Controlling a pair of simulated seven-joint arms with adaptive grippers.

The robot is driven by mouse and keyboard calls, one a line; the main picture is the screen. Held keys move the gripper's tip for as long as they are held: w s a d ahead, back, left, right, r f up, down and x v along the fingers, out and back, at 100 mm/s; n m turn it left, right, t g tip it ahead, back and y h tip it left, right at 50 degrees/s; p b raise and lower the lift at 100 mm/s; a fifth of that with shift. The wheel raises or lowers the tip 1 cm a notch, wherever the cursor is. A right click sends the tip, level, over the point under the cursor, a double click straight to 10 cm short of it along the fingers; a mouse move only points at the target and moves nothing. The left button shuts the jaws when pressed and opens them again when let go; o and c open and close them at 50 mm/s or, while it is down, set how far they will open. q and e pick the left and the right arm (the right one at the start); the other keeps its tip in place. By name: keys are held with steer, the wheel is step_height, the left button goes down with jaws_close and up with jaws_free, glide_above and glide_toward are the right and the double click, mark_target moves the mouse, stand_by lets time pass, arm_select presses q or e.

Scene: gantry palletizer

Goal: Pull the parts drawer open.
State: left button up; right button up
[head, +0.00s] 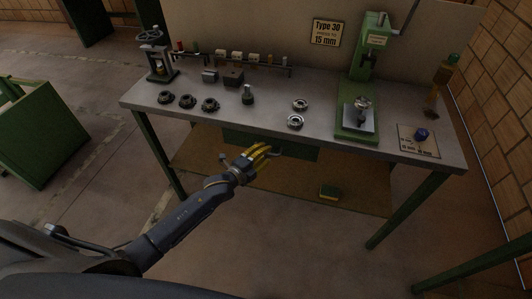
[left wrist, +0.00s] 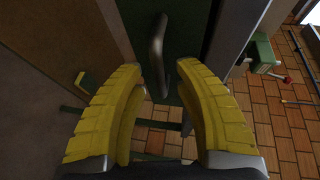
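The green parts drawer (head: 300,152) is under the front of the workbench top, and its front shows dark green in the left wrist view (left wrist: 185,40). Its curved metal handle (left wrist: 157,55) stands out from that front; the handle also shows in the head view (head: 275,153). My left gripper (head: 262,152) is at the drawer front beside the handle. In the left wrist view its yellow fingers (left wrist: 160,90) are apart, with the handle seen in the gap between and beyond them. I cannot tell whether they touch it. My right gripper is not in view.
The workbench top (head: 330,150) holds several round dark parts, two metal rings (head: 295,122) and a green press (head: 358,120). A green cabinet (head: 40,130) stands at left. The floor in front is clear.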

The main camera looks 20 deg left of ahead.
arm_select(q)
steer(key=shift+w+d+f, duration=0.1)
steer(key=shift+w+d, duration=0.1)
steer(key=shift+w, duration=0.35)
jaws_close()
